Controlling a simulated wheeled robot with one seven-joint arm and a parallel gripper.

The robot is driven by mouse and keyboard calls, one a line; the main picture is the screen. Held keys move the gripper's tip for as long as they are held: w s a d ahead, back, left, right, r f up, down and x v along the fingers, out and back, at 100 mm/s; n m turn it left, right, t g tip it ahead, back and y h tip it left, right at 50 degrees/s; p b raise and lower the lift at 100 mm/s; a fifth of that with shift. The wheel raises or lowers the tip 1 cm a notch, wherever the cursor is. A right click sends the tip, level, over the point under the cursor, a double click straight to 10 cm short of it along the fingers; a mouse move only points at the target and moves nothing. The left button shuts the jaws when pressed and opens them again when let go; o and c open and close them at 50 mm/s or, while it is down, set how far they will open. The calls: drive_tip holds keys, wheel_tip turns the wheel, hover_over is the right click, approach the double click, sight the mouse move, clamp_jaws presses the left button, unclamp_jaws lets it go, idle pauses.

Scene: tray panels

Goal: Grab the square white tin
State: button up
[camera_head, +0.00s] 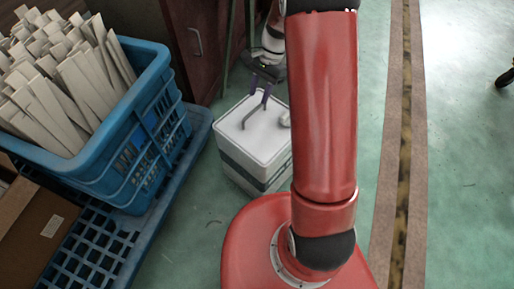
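The square white tin (262,147) stands on the floor just left of my red arm, which hides its right side. It has a pale lid and a darker band around its lower side. A dark curved shape, perhaps a handle or a shadow, lies across the lid. My gripper (261,98) is over the back part of the lid, pointing down. Its two purple fingers are apart, with a gap between them. I cannot tell whether the fingertips touch the lid or the curved shape.
A blue crate (108,172) full of pale wooden strips stands on a blue pallet (92,252) at the left. A cardboard box (28,232) sits at the lower left. A dark red cabinet (205,45) is behind.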

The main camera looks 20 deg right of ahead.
sight(254, 110)
drive_tip(key=x, duration=0.4)
drive_tip(key=b+x, duration=0.1)
drive_tip(key=x, duration=0.2)
drive_tip(key=shift+s, duration=0.3)
drive_tip(key=shift+c, duration=0.3)
clamp_jaws()
idle(0.8)
